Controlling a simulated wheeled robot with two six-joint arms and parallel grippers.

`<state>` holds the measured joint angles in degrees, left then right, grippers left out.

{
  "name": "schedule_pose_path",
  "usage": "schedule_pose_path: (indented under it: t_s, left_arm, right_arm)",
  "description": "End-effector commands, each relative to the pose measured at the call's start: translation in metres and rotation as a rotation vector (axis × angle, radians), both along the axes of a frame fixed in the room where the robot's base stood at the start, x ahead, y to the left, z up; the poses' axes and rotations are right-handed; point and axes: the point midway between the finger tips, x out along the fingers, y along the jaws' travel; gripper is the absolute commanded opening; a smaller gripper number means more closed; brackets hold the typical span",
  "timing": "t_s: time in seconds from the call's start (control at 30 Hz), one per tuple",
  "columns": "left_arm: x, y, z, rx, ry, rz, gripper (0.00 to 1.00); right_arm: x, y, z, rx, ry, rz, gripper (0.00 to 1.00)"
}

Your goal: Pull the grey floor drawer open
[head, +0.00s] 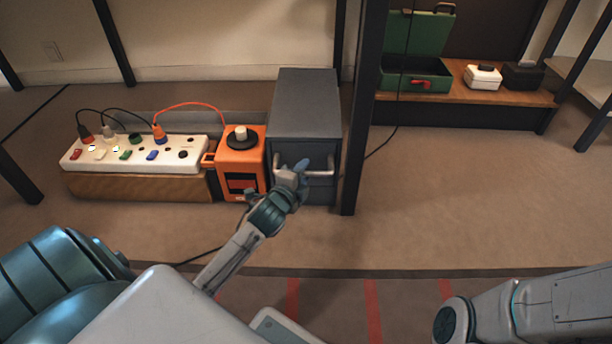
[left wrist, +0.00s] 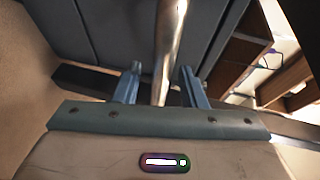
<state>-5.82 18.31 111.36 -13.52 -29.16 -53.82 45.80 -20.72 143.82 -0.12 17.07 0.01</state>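The grey floor drawer (head: 305,104) is a dark grey box standing on the floor in the middle of the head view, and its front looks flush with the body. A pale metal bar handle (head: 322,174) crosses its front, partly hidden by my left gripper (head: 297,172). In the left wrist view the handle (left wrist: 170,35) runs between the two blue fingers of my left gripper (left wrist: 161,75), with a gap on each side. That gripper is open around the bar. My right arm shows at the bottom right of the head view, but its gripper is out of view.
An orange box (head: 254,157) with a knob stands close to the drawer's left. A white socket strip (head: 135,165) with plugs lies further left. A black post (head: 361,120) rises just right of the drawer. The floor in front is clear.

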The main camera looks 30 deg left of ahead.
Motion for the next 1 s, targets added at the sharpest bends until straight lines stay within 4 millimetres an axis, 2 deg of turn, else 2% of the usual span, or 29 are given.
schedule_pose_path:
  t_s: [0.03, 0.2, 0.53, 0.73, 1.0]
  left_arm:
    - [0.007, 0.001, -0.004, 0.000, -0.003, 0.000, 0.38]
    - [0.019, 0.003, -0.004, 0.000, -0.001, 0.000, 0.38]
    - [0.021, 0.003, -0.004, 0.001, 0.000, 0.000, 0.38]
    - [0.021, 0.003, -0.004, 0.000, 0.000, 0.000, 0.00]
    - [0.020, 0.003, -0.003, 0.000, 0.001, 0.000, 0.00]
  right_arm:
    - [0.000, 0.000, -0.008, 0.000, 0.000, 0.000, 0.00]
    - [0.000, 0.000, -0.013, -0.001, 0.001, 0.001, 0.00]
    - [0.000, 0.000, -0.013, 0.000, 0.001, 0.002, 0.00]
    - [0.000, 0.000, -0.013, 0.000, 0.001, 0.002, 0.00]
    - [0.000, 0.000, -0.011, 0.000, 0.002, 0.002, 0.00]
